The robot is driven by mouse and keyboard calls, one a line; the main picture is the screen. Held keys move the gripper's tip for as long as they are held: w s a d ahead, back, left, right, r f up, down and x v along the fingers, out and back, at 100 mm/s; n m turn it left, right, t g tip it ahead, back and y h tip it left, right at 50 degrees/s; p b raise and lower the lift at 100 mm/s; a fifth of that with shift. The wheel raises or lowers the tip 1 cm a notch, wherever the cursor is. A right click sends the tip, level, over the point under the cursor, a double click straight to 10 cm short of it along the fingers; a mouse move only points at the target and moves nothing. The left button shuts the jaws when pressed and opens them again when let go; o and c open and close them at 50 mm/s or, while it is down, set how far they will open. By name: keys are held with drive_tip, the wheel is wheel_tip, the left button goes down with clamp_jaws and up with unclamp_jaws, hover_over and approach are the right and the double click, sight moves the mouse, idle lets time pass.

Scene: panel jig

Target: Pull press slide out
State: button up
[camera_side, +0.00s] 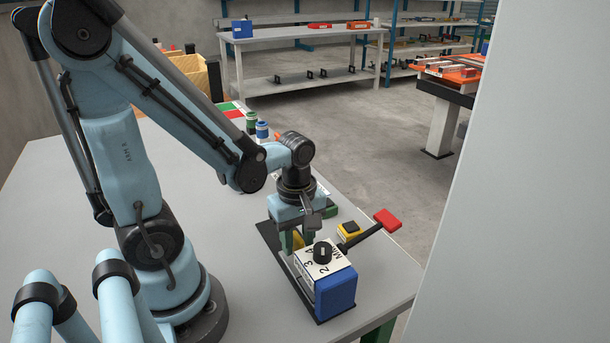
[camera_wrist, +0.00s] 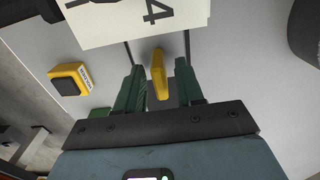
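The press jig (camera_side: 322,277) stands on a black base plate at the table's right part. It is a white and blue box with a black dial and numbers on its top. A yellow upright tab (camera_wrist: 158,75), which seems to be the slide's handle, sits by two thin rods beside the box; the side view shows a bit of yellow (camera_side: 298,240) there. My gripper (camera_side: 292,243) points down over it. In the wrist view its green fingers (camera_wrist: 158,82) are apart, one on each side of the tab, with gaps on both sides.
A lever with a red handle (camera_side: 387,220) sticks out right of the jig. A yellow box with a black button (camera_wrist: 70,80) stands near it. Blue and green capped bottles (camera_side: 261,130) stand farther back. The grey tabletop (camera_side: 70,200) is clear on the left.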

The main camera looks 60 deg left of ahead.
clamp_jaws()
drive_tip(key=shift+a, duration=0.1)
drive_tip(key=a, duration=1.1)
drive_tip(key=shift+a, duration=0.2)
drive_tip(key=shift+o, duration=0.4)
unclamp_jaws()
drive_tip(key=shift+r, duration=0.1)
wheel_tip(320, 180, up, 12)
